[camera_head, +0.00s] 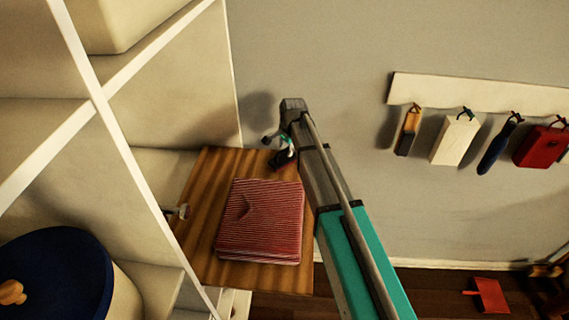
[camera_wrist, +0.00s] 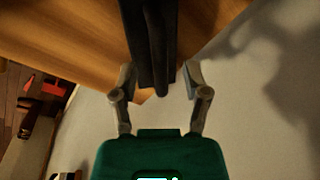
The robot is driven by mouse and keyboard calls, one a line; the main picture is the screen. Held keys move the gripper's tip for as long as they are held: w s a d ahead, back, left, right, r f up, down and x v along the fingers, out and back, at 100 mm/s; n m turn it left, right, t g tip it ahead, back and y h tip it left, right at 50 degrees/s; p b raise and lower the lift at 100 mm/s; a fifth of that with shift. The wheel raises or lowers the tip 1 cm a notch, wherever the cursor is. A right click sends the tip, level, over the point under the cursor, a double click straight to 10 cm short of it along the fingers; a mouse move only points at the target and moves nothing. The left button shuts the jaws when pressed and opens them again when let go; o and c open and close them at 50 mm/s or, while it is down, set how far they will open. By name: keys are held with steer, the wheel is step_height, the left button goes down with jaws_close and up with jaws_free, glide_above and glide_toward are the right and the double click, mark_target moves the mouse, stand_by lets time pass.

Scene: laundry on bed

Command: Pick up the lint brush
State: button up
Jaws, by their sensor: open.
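A dark, long object, which looks like the lint brush (camera_wrist: 158,45), runs down from the top of the wrist view over the wooden top. In the head view a small dark shape (camera_head: 283,158) at the back right of that top appears to be the same thing, mostly hidden by my gripper. My gripper (camera_head: 277,145) is open just above it. In the wrist view my gripper (camera_wrist: 160,78) has one finger on each side of the dark object's near end, with a gap visible on both sides.
A folded red striped cloth (camera_head: 260,222) lies on the wooden top (camera_head: 200,215), left of my arm. White shelving (camera_head: 120,140) stands at the left with a blue-lidded container (camera_head: 55,275). A wall rack (camera_head: 480,94) at the right holds several hanging things. A red object (camera_head: 488,295) lies on the floor.

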steer(key=shift+w+a+f+b, duration=0.15)
steer(key=shift+f+b, duration=0.45)
steer(key=shift+f, duration=0.25)
jaws_close()
